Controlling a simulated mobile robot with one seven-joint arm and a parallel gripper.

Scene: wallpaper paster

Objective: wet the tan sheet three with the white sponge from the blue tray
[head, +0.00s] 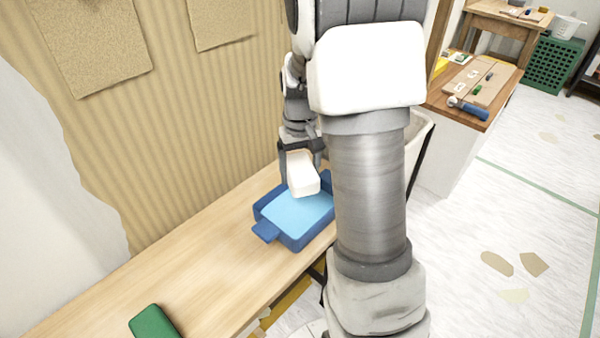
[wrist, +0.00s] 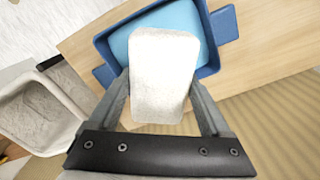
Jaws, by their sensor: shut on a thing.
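My gripper (head: 299,160) is shut on the white sponge (head: 303,178). In the wrist view the sponge (wrist: 163,75) sits between the two fingers. The tray also shows in the wrist view (wrist: 220,24), beyond the sponge. Two tan sheets hang on the striped wall: one (head: 100,50) at the upper left and another (head: 222,20) to its right. I cannot tell which is sheet three.
A green block (head: 152,322) lies on the wooden bench (head: 190,260). A pale bin (wrist: 45,110) stands beside the bench. A side table (head: 480,90) with tools stands at the right. The bench between block and tray is clear.

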